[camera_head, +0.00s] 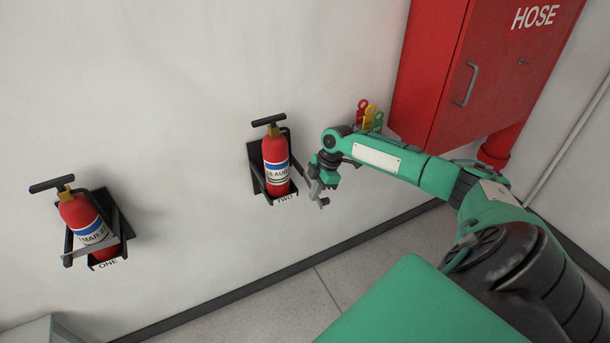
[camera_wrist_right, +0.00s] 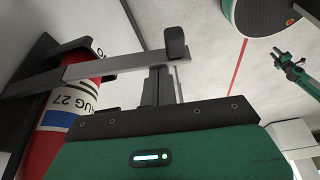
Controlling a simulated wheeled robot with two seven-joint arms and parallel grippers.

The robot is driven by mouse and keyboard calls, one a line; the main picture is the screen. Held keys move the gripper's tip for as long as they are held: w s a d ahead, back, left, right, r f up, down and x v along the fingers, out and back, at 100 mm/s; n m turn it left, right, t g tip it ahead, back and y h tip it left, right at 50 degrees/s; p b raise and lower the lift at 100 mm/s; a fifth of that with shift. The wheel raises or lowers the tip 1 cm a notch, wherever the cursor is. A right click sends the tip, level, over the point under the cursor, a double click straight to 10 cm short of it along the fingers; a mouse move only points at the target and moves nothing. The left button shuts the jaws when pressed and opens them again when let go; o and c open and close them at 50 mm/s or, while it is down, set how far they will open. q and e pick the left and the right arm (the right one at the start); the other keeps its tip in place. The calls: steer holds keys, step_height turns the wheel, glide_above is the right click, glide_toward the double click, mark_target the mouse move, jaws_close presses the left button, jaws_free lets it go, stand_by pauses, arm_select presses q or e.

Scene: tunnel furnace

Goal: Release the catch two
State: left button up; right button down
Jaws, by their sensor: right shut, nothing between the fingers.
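Extinguisher two (camera_head: 275,168) is red with a blue-and-white label. It stands upright in a black wall bracket (camera_head: 254,172) marked TWO. Its catch is a grey bar with a black end block (camera_wrist_right: 176,43). In the right wrist view the bar reaches from the bracket side past the red body and sticks out beyond it. My right gripper (camera_head: 322,196) is just right of the extinguisher's lower part. Its fingers (camera_wrist_right: 160,85) are shut and empty close to the bar's outer end; I cannot tell whether they touch it. My left gripper (camera_wrist_right: 283,56) is small and distant in the wrist view.
Extinguisher one (camera_head: 88,222) sits in its bracket at left with a grey bar (camera_head: 92,250) across its front. A red hose cabinet (camera_head: 440,75) is at upper right. Coloured tags (camera_head: 370,115) hang beside it. Bare wall lies between the two extinguishers.

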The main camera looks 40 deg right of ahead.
arm_select(q)
steer(key=shift+f+b, duration=0.7)
steer(key=shift+f, duration=0.2)
arm_select(e)
steer(key=shift+n, duration=0.8)
steer(key=shift+s+d, duration=0.25)
steer(key=shift+d, duration=0.9)
steer(key=shift+s+d, duration=0.25)
steer(key=shift+d, duration=0.9)
steer(key=shift+d+r, duration=0.1)
